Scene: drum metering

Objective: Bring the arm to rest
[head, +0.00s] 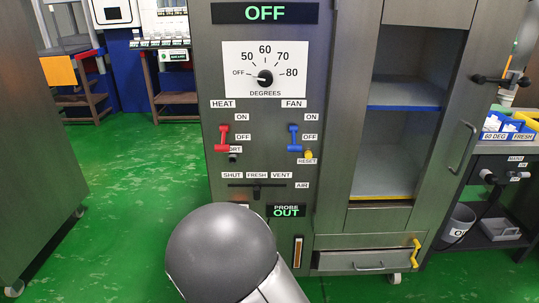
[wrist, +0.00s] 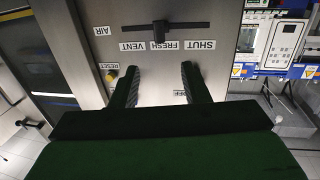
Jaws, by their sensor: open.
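My gripper (wrist: 159,78) shows in the wrist view with its two dark fingers apart and nothing between them. It faces the lower control panel, and that view is upside down. The air slider (wrist: 159,32) lies beyond the fingertips, apart from them, and its knob is by FRESH. In the head view my rounded grey arm link fills the bottom middle, and the gripper is hidden there. The cabinet panel (head: 203,112) stands behind the arm.
The red heat lever (head: 223,138) and blue fan lever (head: 295,138) are by OFF. The dial (head: 265,77) points at OFF. An open drying compartment (head: 400,140) is at right, with a drawer (head: 362,261) below. A shelf with bins (head: 510,124) stands far right.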

